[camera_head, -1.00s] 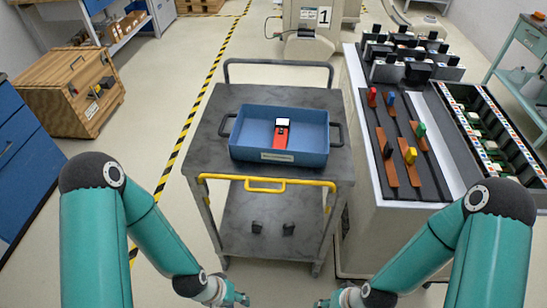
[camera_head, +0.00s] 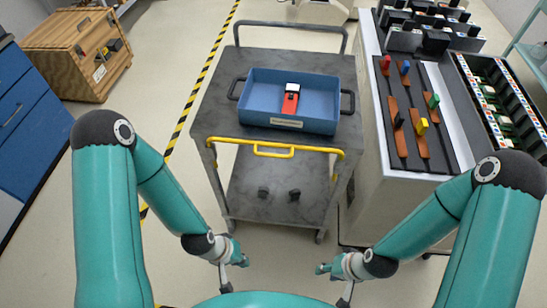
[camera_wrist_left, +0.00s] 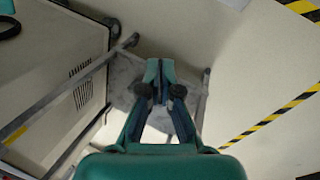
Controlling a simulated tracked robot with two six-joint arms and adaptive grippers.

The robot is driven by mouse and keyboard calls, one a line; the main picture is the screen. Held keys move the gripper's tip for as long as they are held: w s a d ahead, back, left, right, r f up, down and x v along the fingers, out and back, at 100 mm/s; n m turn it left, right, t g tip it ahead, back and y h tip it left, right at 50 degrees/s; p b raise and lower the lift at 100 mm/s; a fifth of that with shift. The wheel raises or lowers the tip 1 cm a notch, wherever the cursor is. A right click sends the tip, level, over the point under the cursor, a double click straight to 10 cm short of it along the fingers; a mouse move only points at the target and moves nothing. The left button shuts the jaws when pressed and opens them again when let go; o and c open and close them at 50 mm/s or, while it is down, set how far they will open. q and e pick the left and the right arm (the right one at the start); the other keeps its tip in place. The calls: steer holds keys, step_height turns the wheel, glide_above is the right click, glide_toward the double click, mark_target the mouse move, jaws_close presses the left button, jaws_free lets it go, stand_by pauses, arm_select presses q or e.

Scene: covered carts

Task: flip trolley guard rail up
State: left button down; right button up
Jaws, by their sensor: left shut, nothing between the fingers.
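The trolley (camera_head: 207,118) is a grey two-shelf cart ahead of me. Its yellow guard rail (camera_head: 318,151) runs along the near edge of the top shelf, with a small loop handle (camera_head: 273,154) in the middle hanging just below it. My left gripper (camera_head: 235,270) is low in front of the trolley's left half, apart from the rail; in the left wrist view its fingers (camera_wrist_left: 159,72) are together and empty. My right gripper (camera_head: 332,282) is low in front of the trolley's right side, also apart from it; its finger opening is too small to judge.
A blue tray (camera_head: 255,115) holding a red device (camera_head: 290,101) sits on the top shelf. Two small dark objects lie on the lower shelf. A workbench (camera_head: 370,200) stands close on the right. A wooden crate (camera_head: 60,65) stands at the far left. Floor left of the trolley is clear.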

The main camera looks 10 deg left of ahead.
arm_select(q)
steer(key=w+a+r+n+t+y+b, duration=0.35)
steer(key=w+n+b, duration=0.4)
steer(key=n, duration=0.65)
steer(key=w+a+r+n+t+y+b, duration=0.3)
steer(key=w+a+n+t+y+b, duration=0.15)
steer(key=w+n, duration=0.75)
steer(key=s+d+r+n+t+h+b, duration=0.2)
steer(key=d+b, duration=0.4)
steer(key=b, duration=0.4)
steer(key=s+d+r+n+t+h+b, duration=0.2)
steer(key=s+d+r+n+t+b, duration=0.2)
steer(key=b, duration=0.7)
steer(key=d+r+t, duration=0.1)
steer(key=d+r, duration=0.1)
steer(key=d, duration=0.1)
steer(key=shift+s+d+n+t, duration=0.25)
steer(key=shift+s+n+t, duration=0.05)
steer(key=shift+s+n, duration=0.1)
steer(key=shift+w+b, duration=0.1)
steer(key=shift+b, duration=0.2)
